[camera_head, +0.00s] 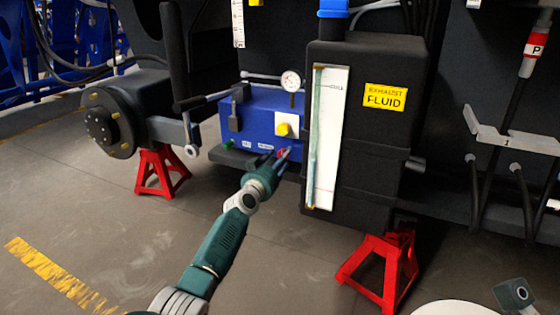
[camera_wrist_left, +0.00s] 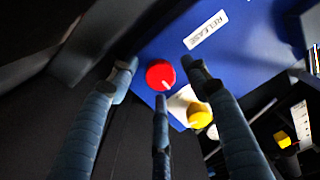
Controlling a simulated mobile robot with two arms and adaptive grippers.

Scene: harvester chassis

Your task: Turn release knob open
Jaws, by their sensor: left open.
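The red release knob (camera_wrist_left: 160,74) sits on the blue box (camera_head: 262,112), beside a white RELEASE label (camera_wrist_left: 206,30). A white line marks the knob's lower right in the left wrist view. In the head view the red knob (camera_head: 283,152) is partly covered by my gripper's fingers. My left gripper (camera_wrist_left: 158,80) is open, with its three fingers spread around the knob. From the wrist view I cannot tell whether any finger touches it.
A yellow knob (camera_wrist_left: 199,115) on a white plate is close to the fingers. The dark exhaust fluid tank (camera_head: 375,150) stands just right of the blue box. A green knob (camera_head: 228,143) is at the box's left. Red jack stands (camera_head: 162,172) rest on the floor.

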